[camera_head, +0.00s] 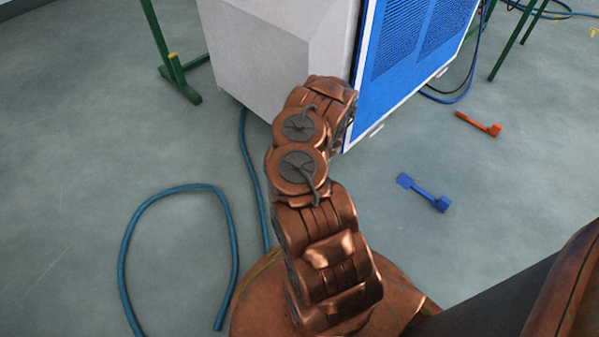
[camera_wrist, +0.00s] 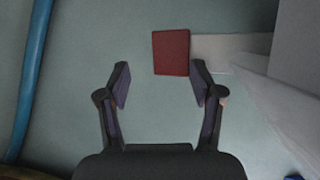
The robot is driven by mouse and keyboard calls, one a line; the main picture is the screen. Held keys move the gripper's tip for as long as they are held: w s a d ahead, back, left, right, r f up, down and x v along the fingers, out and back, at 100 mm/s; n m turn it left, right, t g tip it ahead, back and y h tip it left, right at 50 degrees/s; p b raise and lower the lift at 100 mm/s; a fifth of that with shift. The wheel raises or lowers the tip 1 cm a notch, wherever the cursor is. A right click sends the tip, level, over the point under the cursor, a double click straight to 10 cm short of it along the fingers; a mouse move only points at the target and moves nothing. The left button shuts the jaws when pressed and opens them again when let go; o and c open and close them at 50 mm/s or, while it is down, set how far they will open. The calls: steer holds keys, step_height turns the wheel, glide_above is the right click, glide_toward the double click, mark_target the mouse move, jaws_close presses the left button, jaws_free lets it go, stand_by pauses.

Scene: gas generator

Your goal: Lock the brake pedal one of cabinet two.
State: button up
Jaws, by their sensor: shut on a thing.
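A red pad (camera_wrist: 171,52), which looks like the brake pedal, shows in the wrist view at the end of a pale flat bar (camera_wrist: 222,46) running from the cabinet at the right. My gripper (camera_wrist: 160,83) has its two fingers apart, with floor visible between them. The red pad is just beyond the fingertips, closer to the right one. A gap shows between the pad and the left fingertip. I cannot tell whether the right fingertip touches the pad. In the head view my own arm hides the gripper and the pad. No label showing the cabinet's number is readable.
A grey cabinet (camera_head: 255,55) with a blue louvred panel (camera_head: 400,65) stands ahead. A blue hose (camera_head: 130,235) loops on the floor at left. A blue tool (camera_head: 424,193) and an orange tool (camera_head: 478,124) lie on open floor at right. Green legs (camera_head: 172,65) stand behind.

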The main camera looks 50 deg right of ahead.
steer(key=v, duration=1)
steer(key=shift+w+r, duration=0.25)
steer(key=shift+r, duration=0.2)
stand_by(0.3)
